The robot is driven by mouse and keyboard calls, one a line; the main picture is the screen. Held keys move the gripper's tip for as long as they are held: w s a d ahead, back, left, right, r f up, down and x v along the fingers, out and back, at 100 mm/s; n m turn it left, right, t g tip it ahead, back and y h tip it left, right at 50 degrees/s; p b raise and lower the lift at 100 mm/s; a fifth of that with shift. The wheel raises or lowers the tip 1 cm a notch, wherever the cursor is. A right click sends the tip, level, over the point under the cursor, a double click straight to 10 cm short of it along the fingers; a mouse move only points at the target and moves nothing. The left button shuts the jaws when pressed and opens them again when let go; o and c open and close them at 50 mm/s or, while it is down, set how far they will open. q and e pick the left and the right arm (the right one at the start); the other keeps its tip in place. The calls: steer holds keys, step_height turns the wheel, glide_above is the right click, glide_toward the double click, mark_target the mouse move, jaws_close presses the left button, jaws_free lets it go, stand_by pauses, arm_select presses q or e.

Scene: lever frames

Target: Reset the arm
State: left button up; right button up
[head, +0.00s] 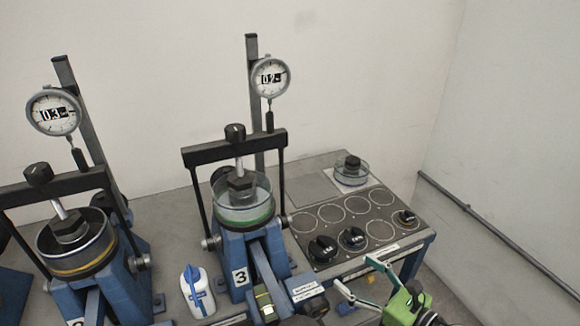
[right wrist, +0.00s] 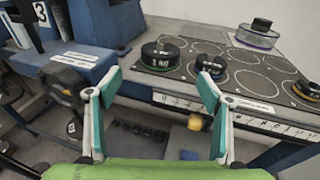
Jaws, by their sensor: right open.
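My right gripper (head: 358,277) is in the lower right of the head view, in front of the weight board's near edge. Its two green-and-white fingers are spread with nothing between them. In the right wrist view the gripper (right wrist: 157,84) is also open and empty, below the front edge of the board. Frame number 3 (head: 240,275) stands to its left, with a round cell (head: 243,205) under a black yoke (head: 235,148) and a dial gauge (head: 270,78). My left gripper is not in view.
The weight board (head: 330,262) has ring-marked places, some bare. Black weights (head: 322,248) sit along its front, and a clear dish (head: 351,172) stands behind. Another frame (head: 75,245) is at left. A white bottle (head: 196,290) stands between the frames. A wall pipe (head: 490,225) runs at right.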

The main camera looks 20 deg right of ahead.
steer(key=s+d+r+m+h, duration=0.1)
steer(key=d+m+h, duration=0.3)
steer(key=m, duration=0.8)
steer(key=d+r+m+h, duration=0.1)
steer(key=d+m+h, duration=0.1)
steer(key=m+h, duration=0.75)
steer(key=s+a+f+m+g+y, duration=0.4)
steer(key=s+a+m+g, duration=0.25)
steer(key=s+m, duration=0.3)
steer(key=s+a+f+m+g+y, duration=0.3)
steer(key=s+a+f+m+g, duration=0.2)
steer(key=s+a+m, duration=0.45)
step_height(320, 180, down, 25)
steer(key=s+d+n+g, duration=0.1)
steer(key=s+n, duration=0.1)
steer(key=s+d+f+g, duration=0.1)
steer(key=s+d+f, duration=0.2)
steer(key=s+f, duration=1.4)
steer(key=shift+s+d, duration=0.2)
steer(key=shift+s, duration=0.25)
